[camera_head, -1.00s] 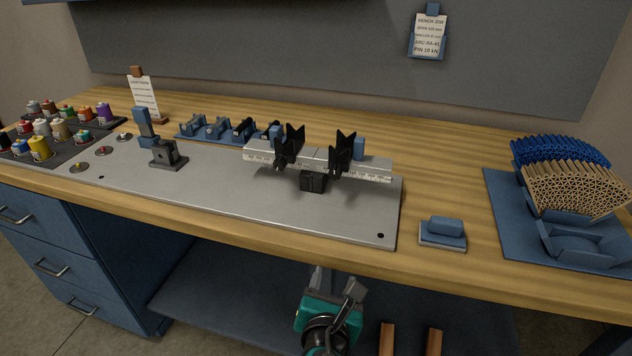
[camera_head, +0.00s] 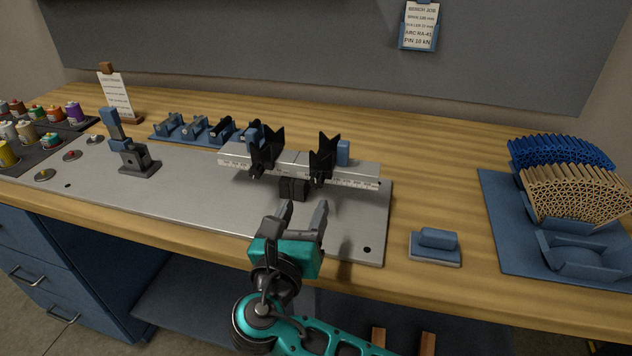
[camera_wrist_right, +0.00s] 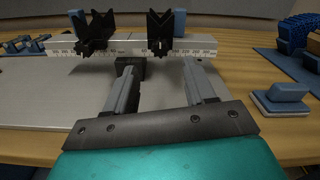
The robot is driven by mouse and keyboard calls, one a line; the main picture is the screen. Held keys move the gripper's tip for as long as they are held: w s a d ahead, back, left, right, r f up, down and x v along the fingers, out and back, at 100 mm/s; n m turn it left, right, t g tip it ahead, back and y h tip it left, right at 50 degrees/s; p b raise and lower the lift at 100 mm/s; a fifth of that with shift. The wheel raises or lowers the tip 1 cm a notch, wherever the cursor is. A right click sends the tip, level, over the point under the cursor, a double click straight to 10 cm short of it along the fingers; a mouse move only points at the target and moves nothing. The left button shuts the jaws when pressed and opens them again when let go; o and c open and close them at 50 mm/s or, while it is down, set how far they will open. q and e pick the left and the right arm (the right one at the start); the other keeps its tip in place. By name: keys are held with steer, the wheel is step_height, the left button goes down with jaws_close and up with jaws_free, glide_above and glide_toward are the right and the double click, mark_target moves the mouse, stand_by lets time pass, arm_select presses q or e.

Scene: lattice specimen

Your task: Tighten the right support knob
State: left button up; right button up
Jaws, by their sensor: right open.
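The right support (camera_head: 323,156) is a black V-shaped piece on a silver ruled rail (camera_head: 290,161). Its small dark knob (camera_head: 317,179) faces the front, low on the support. The right support also shows in the right wrist view (camera_wrist_right: 160,32), just beyond the fingers. The left support (camera_head: 266,152), also black and V-shaped, stands on the same rail. My right gripper (camera_head: 304,208) is open and empty, in front of the rail above the plate's front edge, apart from the knob. In the wrist view its fingers (camera_wrist_right: 158,72) point toward the rail. My left gripper is out of view.
A grey metal plate (camera_head: 215,195) carries the rail, with a black block (camera_head: 294,189) below its middle. A blue-handled lever (camera_head: 130,145) stands left. A blue block on a pad (camera_head: 436,244) and lattice pieces (camera_head: 580,195) lie right.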

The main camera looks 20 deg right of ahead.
mark_target(316, 184)
steer(key=x, duration=0.8)
steer(key=shift+w+d, duration=0.1)
steer(key=shift+d, duration=0.05)
jaws_close()
